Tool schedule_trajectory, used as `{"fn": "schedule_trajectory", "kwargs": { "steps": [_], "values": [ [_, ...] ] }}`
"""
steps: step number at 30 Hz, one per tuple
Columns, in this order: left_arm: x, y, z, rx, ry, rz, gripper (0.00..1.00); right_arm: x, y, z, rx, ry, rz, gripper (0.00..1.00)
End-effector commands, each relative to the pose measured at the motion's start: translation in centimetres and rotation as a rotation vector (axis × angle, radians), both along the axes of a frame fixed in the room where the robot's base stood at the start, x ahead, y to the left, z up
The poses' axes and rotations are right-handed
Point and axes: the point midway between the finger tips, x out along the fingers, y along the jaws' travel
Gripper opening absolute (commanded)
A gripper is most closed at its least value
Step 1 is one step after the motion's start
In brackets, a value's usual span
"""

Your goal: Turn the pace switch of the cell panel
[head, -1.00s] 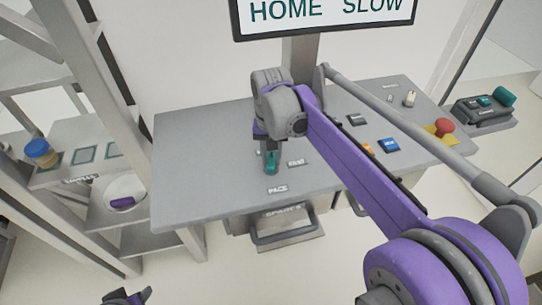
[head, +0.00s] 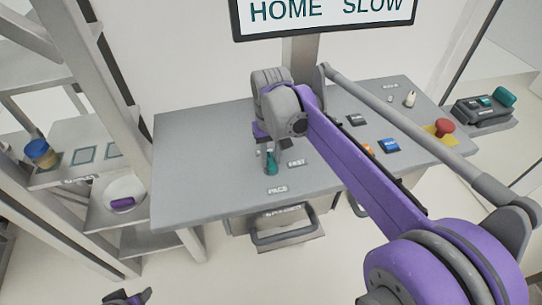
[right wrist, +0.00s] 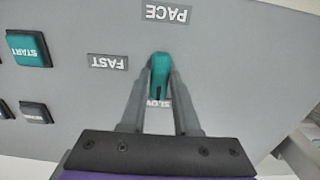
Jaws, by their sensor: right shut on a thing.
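The pace switch is a teal knob (head: 271,165) near the front edge of the grey cell panel (head: 200,150). It also shows in the right wrist view (right wrist: 160,72), between the PACE, FAST and SLOW labels. The SLOW label (right wrist: 158,103) is partly hidden by the knob and fingers. My right gripper (right wrist: 160,80) is shut on the knob, a finger on each side. In the head view it comes down from above and hides part of the knob. The screen (head: 320,12) reads HOME SLOW. My left gripper (head: 126,298) is cut off at the bottom edge.
A teal START button (right wrist: 28,48) is on the panel. A blue button (head: 389,145) and a red mushroom button (head: 445,126) are at its right. A metal rack with a jar (head: 40,152) stands left. A drawer handle (head: 285,235) juts out below the panel.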

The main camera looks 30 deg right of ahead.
Motion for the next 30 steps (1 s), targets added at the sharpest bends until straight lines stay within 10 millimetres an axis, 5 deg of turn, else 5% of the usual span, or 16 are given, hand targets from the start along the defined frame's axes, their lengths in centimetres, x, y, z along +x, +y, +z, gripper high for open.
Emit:
{"fn": "schedule_trajectory", "kwargs": {
  "steps": [4, 5, 9, 20, 30],
  "values": [
    [0.0, 0.0, 0.0, 0.000, 0.000, 0.000, 0.50, 0.0, 0.0, 0.1, 0.000, -0.001, 0.001, 0.00],
    [0.0, 0.0, 0.0, 0.000, 0.000, 0.000, 0.50, 0.0, 0.0, 0.1, 0.000, -0.001, 0.001, 0.33],
    [0.0, 0.0, 0.0, 0.000, 0.000, 0.000, 0.50, 0.0, 0.0, 0.0, 0.000, -0.001, 0.001, 0.59],
    [0.0, 0.0, 0.0, 0.000, 0.000, 0.000, 0.50, 0.0, 0.0, 0.4, 0.000, 0.000, 0.000, 0.60],
    [0.3, 0.0, 0.6, 0.000, -0.005, 0.000, 0.50, 0.0, 0.0, 6.5, 0.000, -0.001, 0.000, 0.60]
  ]
}}
